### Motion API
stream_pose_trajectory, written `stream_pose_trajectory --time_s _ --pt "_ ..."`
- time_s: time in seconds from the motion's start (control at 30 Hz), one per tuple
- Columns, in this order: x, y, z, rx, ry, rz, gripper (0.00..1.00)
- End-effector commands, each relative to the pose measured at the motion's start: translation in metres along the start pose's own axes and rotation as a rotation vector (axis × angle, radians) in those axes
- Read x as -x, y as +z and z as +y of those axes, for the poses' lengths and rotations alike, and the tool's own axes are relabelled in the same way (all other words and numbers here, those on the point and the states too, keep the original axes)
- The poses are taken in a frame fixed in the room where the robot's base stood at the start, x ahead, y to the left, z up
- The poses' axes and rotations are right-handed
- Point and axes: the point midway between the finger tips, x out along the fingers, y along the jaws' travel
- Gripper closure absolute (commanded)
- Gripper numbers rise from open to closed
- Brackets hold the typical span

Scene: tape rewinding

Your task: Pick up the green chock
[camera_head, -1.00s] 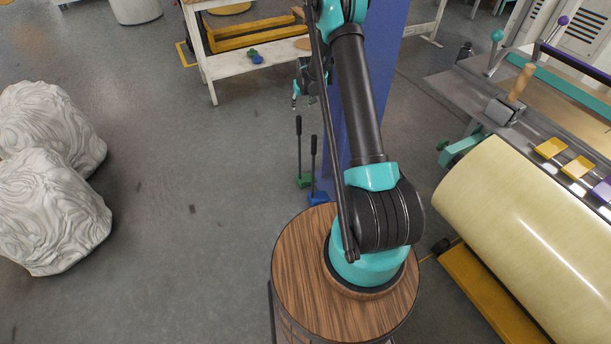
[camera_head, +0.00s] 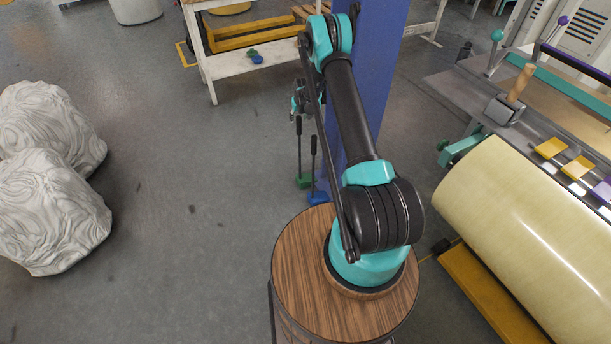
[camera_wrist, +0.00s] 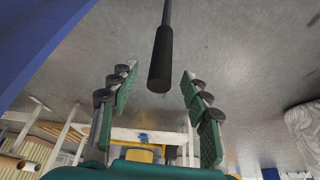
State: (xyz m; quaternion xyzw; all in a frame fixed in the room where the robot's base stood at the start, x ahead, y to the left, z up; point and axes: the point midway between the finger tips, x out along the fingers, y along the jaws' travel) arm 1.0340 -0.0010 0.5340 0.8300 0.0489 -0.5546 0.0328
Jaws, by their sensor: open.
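The green chock (camera_head: 304,180) stands on the floor beside the blue pillar, its thin black handle pointing up. My gripper (camera_head: 300,106) is at the top of that handle in the head view, small and partly hidden by my arm. In the wrist view my gripper (camera_wrist: 155,85) is open, its green-padded fingers apart. A black handle grip (camera_wrist: 161,60) reaches down from the top edge between the fingers, and I see no contact. The base of that handle is out of the wrist view.
A blue chock (camera_head: 318,197) with its own black handle stands close to the green one. The blue pillar (camera_head: 374,90) rises just right of them. A white table (camera_head: 225,72) stands behind. The floor to the left is clear up to the pale wrapped bundles (camera_head: 50,215).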

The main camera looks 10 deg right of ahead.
Motion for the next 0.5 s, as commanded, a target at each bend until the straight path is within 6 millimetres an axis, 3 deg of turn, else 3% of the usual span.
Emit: stream_pose_trajectory --time_s 0.37,0.5 --pt "-0.0103 0.0001 0.0001 0.0 0.0 0.0 0.52" --pt "-0.0102 0.0001 0.0001 0.0 0.0 0.0 0.68"
